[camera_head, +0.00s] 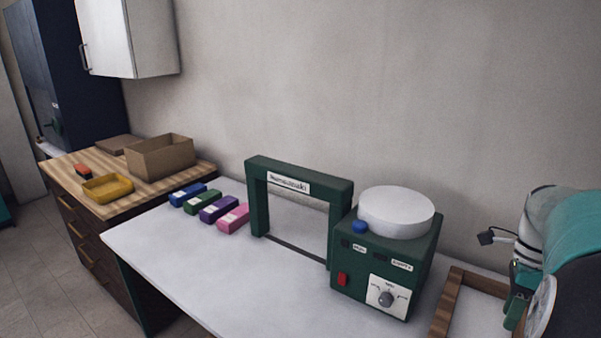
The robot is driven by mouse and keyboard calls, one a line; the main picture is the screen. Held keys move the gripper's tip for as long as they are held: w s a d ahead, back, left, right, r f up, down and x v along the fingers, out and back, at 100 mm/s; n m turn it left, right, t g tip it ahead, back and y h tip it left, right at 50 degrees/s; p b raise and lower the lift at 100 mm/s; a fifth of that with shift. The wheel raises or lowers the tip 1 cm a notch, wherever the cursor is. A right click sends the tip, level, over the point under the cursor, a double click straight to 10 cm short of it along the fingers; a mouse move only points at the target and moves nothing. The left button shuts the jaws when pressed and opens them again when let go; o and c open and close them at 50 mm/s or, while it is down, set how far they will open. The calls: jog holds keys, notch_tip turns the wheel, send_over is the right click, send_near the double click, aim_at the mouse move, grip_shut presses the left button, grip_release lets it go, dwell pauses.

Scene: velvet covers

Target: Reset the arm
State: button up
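My arm shows at the right edge, with teal and grey links and a white round joint cover. A small dark part on a thin bracket sticks out from it to the left. What looks like my gripper (515,306), dark green, points down at the arm's left side, near the wooden frame. It is small and partly covered by the arm, so I cannot tell whether its fingers are apart. I see nothing held in it.
A white table bears a green machine (385,262) with a white round top, a green arch (299,180), several coloured packs (218,209) and a wooden frame (446,303). A wooden cabinet (75,164) holds a yellow tray (108,189) and a cardboard box (160,157). The table's front left is clear.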

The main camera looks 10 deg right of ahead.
jog(key=w+a+r+n+t+h, duration=0.1)
jog(key=w+a+r+n, duration=0.1)
jog(key=a+n, duration=0.55)
jog(key=w+a+r+n+t+h, duration=0.1)
jog(key=w+a+n, duration=0.3)
jog(key=a, duration=0.6)
jog(key=s+a+n+t, duration=0.2)
jog(key=a+n, duration=0.6)
jog(key=s+a+n+t, duration=0.3)
jog(key=a+n, duration=0.5)
jog(key=shift+f, duration=0.4)
